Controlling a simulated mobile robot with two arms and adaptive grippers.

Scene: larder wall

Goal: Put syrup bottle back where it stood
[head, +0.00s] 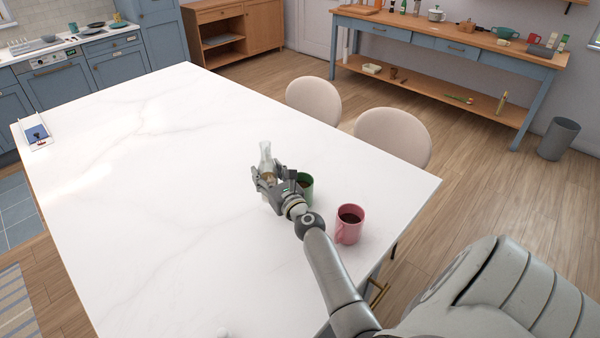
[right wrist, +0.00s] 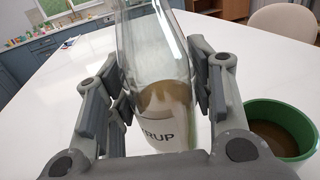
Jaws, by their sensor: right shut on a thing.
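The syrup bottle (head: 266,158) is clear glass with a pale label, and the letters "RUP" show on it in the right wrist view (right wrist: 165,118). My right gripper (head: 270,180) is shut on the bottle, with a finger on each side of its body. The bottle is about upright over the white table; its base is hidden, so I cannot tell whether it touches the tabletop. My left gripper is not in view.
A green mug (head: 306,188) with dark drink stands just right of the gripper, and it shows close in the right wrist view (right wrist: 283,133). A pink mug (head: 348,226) stands nearer me. The white table (head: 140,190) is clear to the left. Two chairs (head: 392,138) stand along its far right edge.

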